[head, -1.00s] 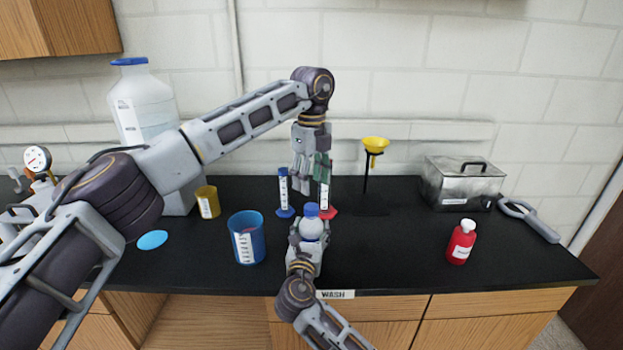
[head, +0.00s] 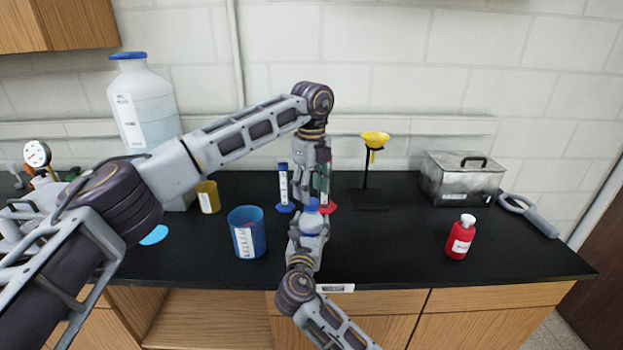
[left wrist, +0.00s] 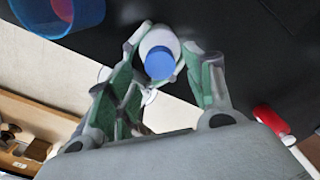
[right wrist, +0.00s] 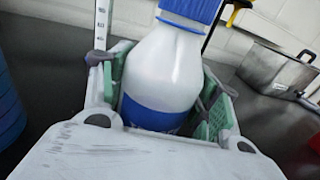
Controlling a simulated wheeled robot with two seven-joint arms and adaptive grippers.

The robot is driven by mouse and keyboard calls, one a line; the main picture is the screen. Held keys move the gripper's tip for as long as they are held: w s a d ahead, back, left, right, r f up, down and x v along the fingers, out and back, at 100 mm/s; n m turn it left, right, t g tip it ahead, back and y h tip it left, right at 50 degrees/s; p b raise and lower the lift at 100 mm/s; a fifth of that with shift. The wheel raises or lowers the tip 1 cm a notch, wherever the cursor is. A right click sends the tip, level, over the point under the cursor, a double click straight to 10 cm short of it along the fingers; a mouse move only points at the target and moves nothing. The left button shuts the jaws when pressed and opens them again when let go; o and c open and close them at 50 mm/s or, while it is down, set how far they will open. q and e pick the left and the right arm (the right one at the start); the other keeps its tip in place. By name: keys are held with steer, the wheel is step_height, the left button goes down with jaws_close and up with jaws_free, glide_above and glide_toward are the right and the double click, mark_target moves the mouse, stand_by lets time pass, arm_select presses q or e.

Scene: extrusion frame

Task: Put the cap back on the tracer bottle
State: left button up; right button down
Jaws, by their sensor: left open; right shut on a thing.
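A white bottle (head: 311,224) with a blue label, which shows in the right wrist view (right wrist: 166,72), is upright in my right gripper (head: 308,234). That gripper is shut around its body, above the counter's front part. A blue cap (head: 312,205) sits on top of the bottle's neck; it also shows in the left wrist view (left wrist: 160,63). My left gripper (head: 309,197) points down just above the cap. It is open, with a finger on either side of the bottle top in the left wrist view; I cannot tell whether it touches the cap.
A blue beaker (head: 246,233) stands left of the bottle, and a red bottle (head: 460,240) with a white cap stands right. Two cylinders, blue (head: 283,188) and red (head: 327,190), and a yellow funnel on a stand (head: 375,139) are behind.

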arm_select(q)
steer(key=shift+f, duration=1.9)
steer(key=c, duration=1.1)
steer(key=shift+m, duration=0.3)
